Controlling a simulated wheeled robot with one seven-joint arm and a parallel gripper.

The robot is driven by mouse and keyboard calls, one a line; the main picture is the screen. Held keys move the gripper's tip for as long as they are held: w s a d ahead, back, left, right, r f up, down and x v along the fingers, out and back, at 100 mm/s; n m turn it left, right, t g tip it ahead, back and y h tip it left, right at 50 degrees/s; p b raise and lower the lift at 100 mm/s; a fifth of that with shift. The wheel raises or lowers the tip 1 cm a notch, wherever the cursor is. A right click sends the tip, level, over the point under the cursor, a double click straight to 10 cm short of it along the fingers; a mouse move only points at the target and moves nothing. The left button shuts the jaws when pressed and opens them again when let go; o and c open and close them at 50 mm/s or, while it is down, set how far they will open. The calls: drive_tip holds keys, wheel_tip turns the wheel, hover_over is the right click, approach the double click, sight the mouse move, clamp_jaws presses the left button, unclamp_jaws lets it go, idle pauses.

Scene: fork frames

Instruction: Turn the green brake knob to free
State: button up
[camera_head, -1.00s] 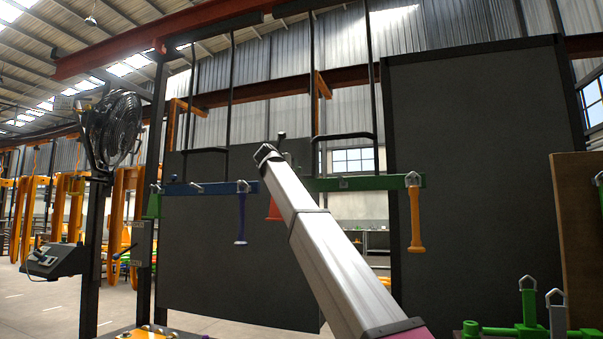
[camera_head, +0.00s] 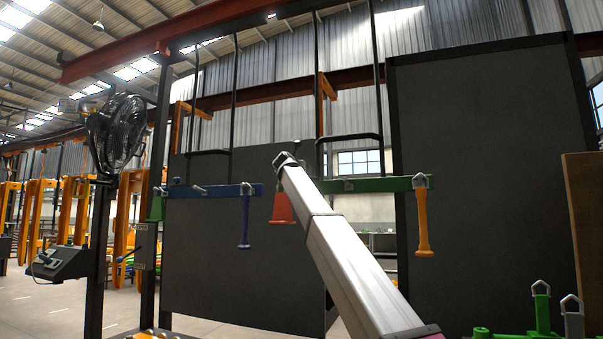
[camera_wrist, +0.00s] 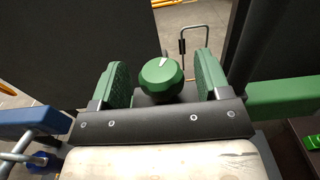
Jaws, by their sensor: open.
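The green knob (camera_wrist: 160,84) shows in the wrist view, round with a white pointer mark on its top, the mark tilted slightly right of straight up. It sits on a dark mount between the two green-padded fingers of my gripper (camera_wrist: 163,66). The gripper is open, one finger on each side, with a visible gap left and right. I cannot tell how deep the fingers reach around it. In the head view my arm reaches up to the bars; the knob cannot be made out there.
In the head view a blue bar (camera_head: 213,191) with a purple handle (camera_head: 245,222) is left of my arm. A green bar (camera_head: 370,184) with an orange handle (camera_head: 422,225) is right. A red cone-shaped piece (camera_head: 280,210) hangs close by my arm. Dark panels stand behind.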

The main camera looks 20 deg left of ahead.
drive_tip(key=shift+w, duration=0.4)
drive_tip(key=c, duration=0.9)
drive_tip(key=shift+w+a+m+g+h, duration=0.1)
drive_tip(key=shift+m+g+h, duration=0.4)
drive_tip(key=shift+m+h, duration=1.25)
drive_tip(key=shift+m+g+h, duration=0.55)
drive_tip(key=shift+g+h, duration=0.05)
drive_tip(key=shift+h, duration=1.05)
drive_tip(key=o, duration=0.9)
